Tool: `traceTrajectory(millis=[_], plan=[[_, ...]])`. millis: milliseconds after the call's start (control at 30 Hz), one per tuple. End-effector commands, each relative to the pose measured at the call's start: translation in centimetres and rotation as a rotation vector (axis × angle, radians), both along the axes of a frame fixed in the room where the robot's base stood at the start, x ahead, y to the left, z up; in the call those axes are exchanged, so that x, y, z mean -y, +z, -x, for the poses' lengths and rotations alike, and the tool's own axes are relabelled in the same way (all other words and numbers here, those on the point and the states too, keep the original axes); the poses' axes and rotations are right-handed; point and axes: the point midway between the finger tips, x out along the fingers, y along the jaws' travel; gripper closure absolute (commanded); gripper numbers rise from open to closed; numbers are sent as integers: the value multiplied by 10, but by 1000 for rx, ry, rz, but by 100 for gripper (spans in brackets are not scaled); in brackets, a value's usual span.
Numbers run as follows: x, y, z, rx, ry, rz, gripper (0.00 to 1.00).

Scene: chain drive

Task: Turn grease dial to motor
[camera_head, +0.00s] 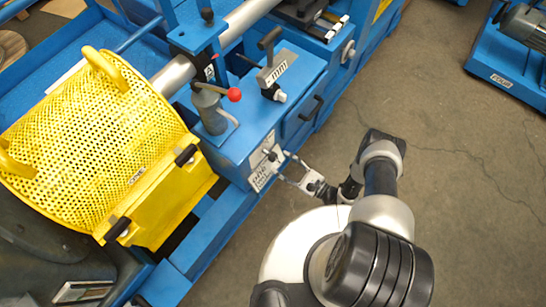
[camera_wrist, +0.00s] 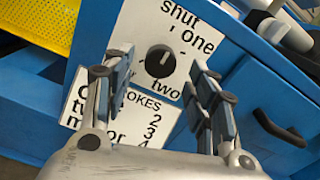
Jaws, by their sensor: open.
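The grease dial (camera_wrist: 160,60) is a round black knob on a white plate (camera_wrist: 185,22) that reads "shut", "one" and "two". A small pale mark shows near the knob's top; its exact setting is hard to read. Below it is a white label (camera_wrist: 160,112) with "STROKES", numbers, and words partly hidden by the left finger. My gripper (camera_wrist: 160,82) is open, its fingers apart on either side of the dial, with no visible contact. In the head view, my gripper (camera_head: 282,168) faces the small white panel (camera_head: 264,162) on the blue box's front.
A blue box (camera_head: 238,150) carries the panel, with a red-knobbed lever (camera_head: 233,95) on top. A black handle (camera_wrist: 279,128) sits right of the dial. A yellow mesh guard (camera_head: 100,125) stands left. The grey floor (camera_head: 450,180) at right is free.

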Motion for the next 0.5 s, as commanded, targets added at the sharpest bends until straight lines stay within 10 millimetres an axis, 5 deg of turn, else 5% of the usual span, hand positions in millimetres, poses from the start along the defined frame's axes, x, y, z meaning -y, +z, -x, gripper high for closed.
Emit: traceTrajectory(millis=[200,500], plan=[[-29,-1,-21,1,5,0,48],[-42,0,-33,0,-1,0,48]])
